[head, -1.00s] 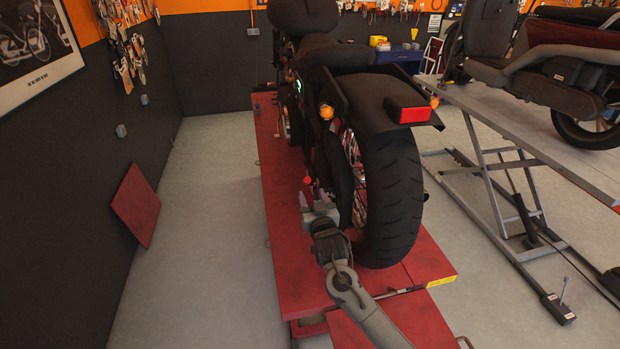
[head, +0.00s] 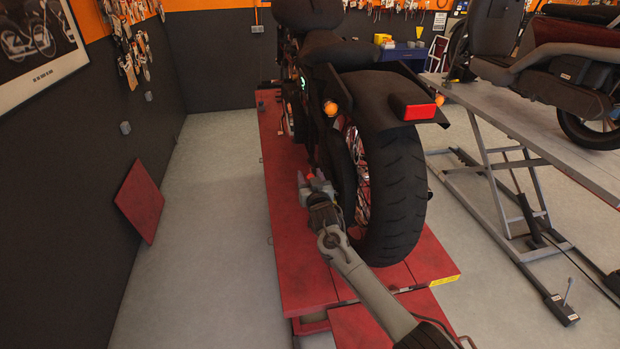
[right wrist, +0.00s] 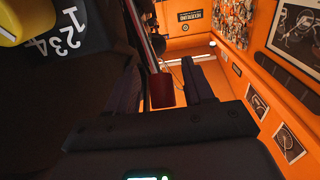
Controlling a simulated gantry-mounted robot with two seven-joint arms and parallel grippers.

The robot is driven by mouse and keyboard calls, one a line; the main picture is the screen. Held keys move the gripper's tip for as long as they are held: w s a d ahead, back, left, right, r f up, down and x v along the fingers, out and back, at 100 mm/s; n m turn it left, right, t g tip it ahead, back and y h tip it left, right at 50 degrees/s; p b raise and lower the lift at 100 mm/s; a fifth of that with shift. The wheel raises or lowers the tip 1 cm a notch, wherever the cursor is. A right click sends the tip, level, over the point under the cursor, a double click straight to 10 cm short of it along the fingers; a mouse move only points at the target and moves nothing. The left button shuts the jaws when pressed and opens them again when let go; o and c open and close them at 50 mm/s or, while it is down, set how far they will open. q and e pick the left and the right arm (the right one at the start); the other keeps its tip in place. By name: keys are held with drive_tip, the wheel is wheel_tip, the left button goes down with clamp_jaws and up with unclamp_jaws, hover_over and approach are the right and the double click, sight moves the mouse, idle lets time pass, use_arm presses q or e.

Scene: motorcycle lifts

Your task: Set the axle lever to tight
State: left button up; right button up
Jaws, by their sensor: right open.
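My right gripper (head: 315,184) is low on the left side of the black motorcycle's rear wheel (head: 395,195), its fingers pointing forward along the bike. A small red tip (head: 309,175), which looks like the end of the axle lever, shows at the fingers. In the right wrist view my two dark fingers (right wrist: 160,78) are apart, with a red block (right wrist: 161,92) on a thin rod showing between them. I cannot tell whether they touch it. A dark part marked with white numbers (right wrist: 65,32) and a yellow piece (right wrist: 20,20) are at the upper left. My left gripper is not in view.
The motorcycle stands on a red lift (head: 285,230). A second motorcycle stands on a grey lift (head: 520,130) at the right. A red panel (head: 139,202) leans near the dark left wall. The floor between wall and lift is clear.

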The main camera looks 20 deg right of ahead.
clamp_jaws()
idle(0.3)
